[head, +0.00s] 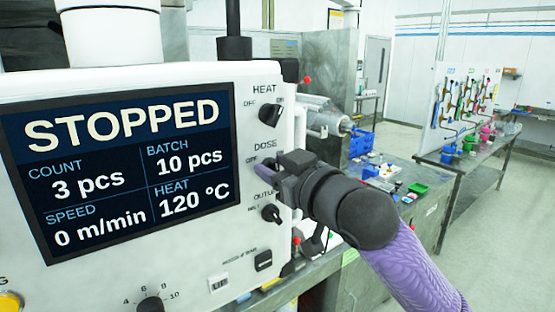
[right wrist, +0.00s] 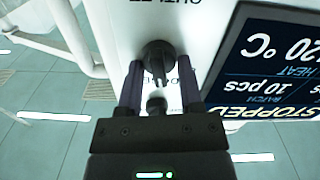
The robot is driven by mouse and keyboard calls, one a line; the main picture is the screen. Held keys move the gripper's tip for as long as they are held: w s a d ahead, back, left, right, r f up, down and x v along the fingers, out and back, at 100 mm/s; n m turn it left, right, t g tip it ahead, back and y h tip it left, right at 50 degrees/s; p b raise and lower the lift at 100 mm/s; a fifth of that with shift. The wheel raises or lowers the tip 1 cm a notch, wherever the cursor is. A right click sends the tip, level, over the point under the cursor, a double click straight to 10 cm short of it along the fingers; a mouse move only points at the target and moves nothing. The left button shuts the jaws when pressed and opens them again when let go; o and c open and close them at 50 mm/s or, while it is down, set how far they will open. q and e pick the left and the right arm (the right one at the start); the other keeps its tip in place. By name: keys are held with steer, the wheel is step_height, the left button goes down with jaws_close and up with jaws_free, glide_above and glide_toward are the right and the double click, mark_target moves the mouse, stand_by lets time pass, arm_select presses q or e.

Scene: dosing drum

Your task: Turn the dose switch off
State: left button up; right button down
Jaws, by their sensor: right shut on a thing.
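The dose switch (right wrist: 158,57) is a dark round knob on the white machine panel, under the DOSE label. In the right wrist view it sits between the fingertips of my right gripper (right wrist: 159,72), which is shut on it. In the head view my right gripper (head: 266,182) reaches the panel from the right and hides most of the knob. The OFF mark shows to its upper left; which mark the knob points at cannot be told. My left gripper is not in view.
The screen (head: 130,165) reads STOPPED, with a count of 3 pcs. The heat knob (head: 271,113) is above my gripper and the outlet knob (head: 271,213) close below. A lower black knob (head: 150,303) is at the bottom. Benches stand to the right.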

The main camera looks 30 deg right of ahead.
steer(key=shift+a+n+p, duration=0.1)
steer(key=shift+n+p, duration=0.5)
steer(key=shift+n, duration=1.6)
steer(key=shift+c, duration=1.3)
jaws_free()
steer(key=s+b, duration=1)
steer(key=b, duration=0.2)
steer(key=shift+d, duration=0.3)
